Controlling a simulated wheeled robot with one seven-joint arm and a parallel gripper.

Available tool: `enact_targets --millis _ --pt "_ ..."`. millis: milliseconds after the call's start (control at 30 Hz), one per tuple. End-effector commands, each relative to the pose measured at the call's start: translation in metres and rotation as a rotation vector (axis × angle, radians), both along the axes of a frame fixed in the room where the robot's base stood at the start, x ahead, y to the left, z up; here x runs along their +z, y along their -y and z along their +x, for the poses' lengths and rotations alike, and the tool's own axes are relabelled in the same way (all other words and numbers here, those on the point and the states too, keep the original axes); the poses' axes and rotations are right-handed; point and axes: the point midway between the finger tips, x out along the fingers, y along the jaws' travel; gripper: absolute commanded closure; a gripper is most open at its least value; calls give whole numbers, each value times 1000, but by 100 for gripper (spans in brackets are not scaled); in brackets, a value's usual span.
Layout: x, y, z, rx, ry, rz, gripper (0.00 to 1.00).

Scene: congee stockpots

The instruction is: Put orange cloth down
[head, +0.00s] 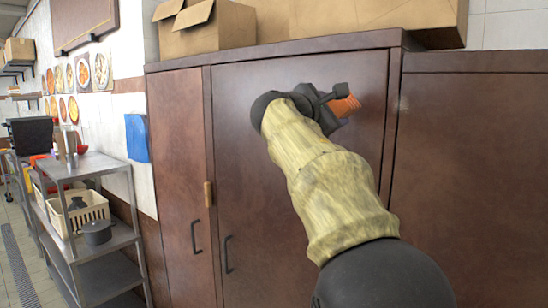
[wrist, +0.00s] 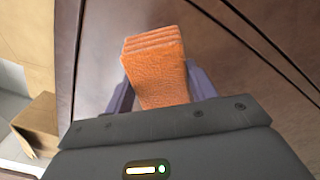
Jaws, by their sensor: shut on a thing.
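The orange cloth (wrist: 158,75) is a folded, layered, textured piece. My gripper (wrist: 160,95) is shut on it, with a finger on each side, in the wrist view. In the head view, my gripper (head: 330,103) is raised in front of the upper part of a brown cabinet door, and part of the cloth (head: 346,106) sticks out to its right. The cloth is held in the air. Part of it is hidden by the gripper.
Tall brown cabinets (head: 295,190) with dark handles fill the middle and right. Cardboard boxes (head: 207,27) stand on top. At left a metal shelf cart (head: 90,165) holds a cream basket (head: 80,210) and a dark pot (head: 97,232). A blue item (head: 137,138) hangs on the wall.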

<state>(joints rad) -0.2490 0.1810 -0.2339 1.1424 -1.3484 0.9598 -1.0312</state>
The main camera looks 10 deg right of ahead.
Motion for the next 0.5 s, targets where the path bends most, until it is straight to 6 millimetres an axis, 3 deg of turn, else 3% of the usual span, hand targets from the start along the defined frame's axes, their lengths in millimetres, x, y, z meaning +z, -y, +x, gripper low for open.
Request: enact_targets --millis 300,500 --pt "2 30 23 -3 -1 0 62" --pt "0 35 27 -1 0 1 62"
